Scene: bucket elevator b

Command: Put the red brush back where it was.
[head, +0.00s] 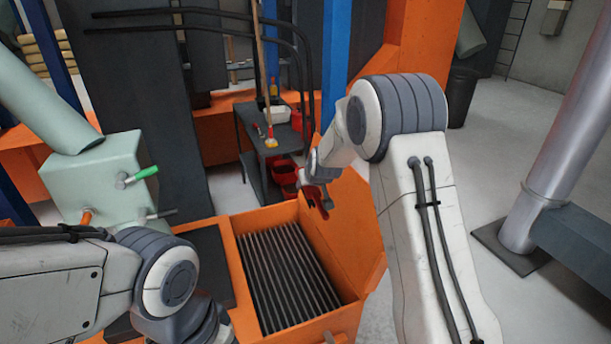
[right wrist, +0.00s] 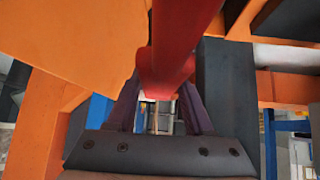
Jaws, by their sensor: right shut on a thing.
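My right gripper (head: 316,190) is above the far right part of the orange hopper, by its raised orange lid. In the right wrist view its two dark fingers (right wrist: 157,108) are shut on a thick red handle, which I take to be the red brush (right wrist: 172,62). The handle runs up out of the top of that view, so its far end is hidden. In the head view only a small red part shows at the fingers. My left arm reaches in at the lower left, but its gripper is out of view.
The orange hopper (head: 244,262) has a dark bar grate (head: 290,275) and an open lid (head: 345,235). Behind it a dark cart (head: 250,150) carries small tools, a white box (head: 264,111) and red bins (head: 283,180) below. A pale green machine (head: 95,180) stands left.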

